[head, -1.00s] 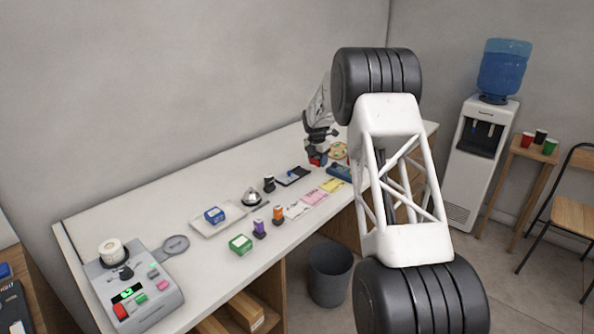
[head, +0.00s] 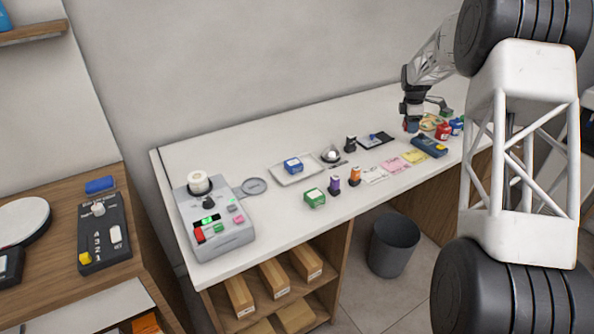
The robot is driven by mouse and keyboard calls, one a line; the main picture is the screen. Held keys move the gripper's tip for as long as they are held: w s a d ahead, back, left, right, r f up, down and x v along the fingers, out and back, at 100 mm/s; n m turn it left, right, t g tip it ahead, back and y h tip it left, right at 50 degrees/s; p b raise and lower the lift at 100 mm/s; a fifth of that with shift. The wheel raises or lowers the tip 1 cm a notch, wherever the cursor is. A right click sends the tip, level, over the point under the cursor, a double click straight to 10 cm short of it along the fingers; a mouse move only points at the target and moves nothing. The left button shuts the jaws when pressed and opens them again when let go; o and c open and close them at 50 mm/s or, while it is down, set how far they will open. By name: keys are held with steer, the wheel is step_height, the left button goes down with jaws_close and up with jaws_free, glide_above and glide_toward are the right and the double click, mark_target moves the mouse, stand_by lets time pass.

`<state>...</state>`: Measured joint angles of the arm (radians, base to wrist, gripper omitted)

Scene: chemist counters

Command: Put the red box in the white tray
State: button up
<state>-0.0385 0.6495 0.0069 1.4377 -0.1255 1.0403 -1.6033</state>
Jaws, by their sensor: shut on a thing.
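The white tray (head: 280,179) lies on the white counter, left of the counter's middle, with a blue box (head: 293,165) in it. My gripper (head: 410,122) is at the far right part of the counter, right of and behind the tray. It is shut on a small reddish thing (head: 411,126), which looks like the red box. The box is mostly hidden by the fingers and small in view. I cannot tell whether it is clear of the counter top.
A green box (head: 314,198), a purple stamp (head: 334,186) and an orange stamp (head: 354,177) stand in front of the tray. A bell (head: 331,155) and a black stamp (head: 350,144) stand right of it.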

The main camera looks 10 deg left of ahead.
steer(key=s+d+r+m+g, duration=0.1)
steer(key=s+r+m, duration=0.6)
steer(key=s+m, duration=0.4)
steer(key=m+y, duration=0.2)
steer(key=m, duration=1.6)
glide_above(307, 166)
step_height(307, 166, down, 6)
steer(key=shift+r, duration=0.1)
steer(key=shift+f, duration=3.15)
steer(key=shift+f, duration=0.15)
steer(key=shift+f, duration=1.75)
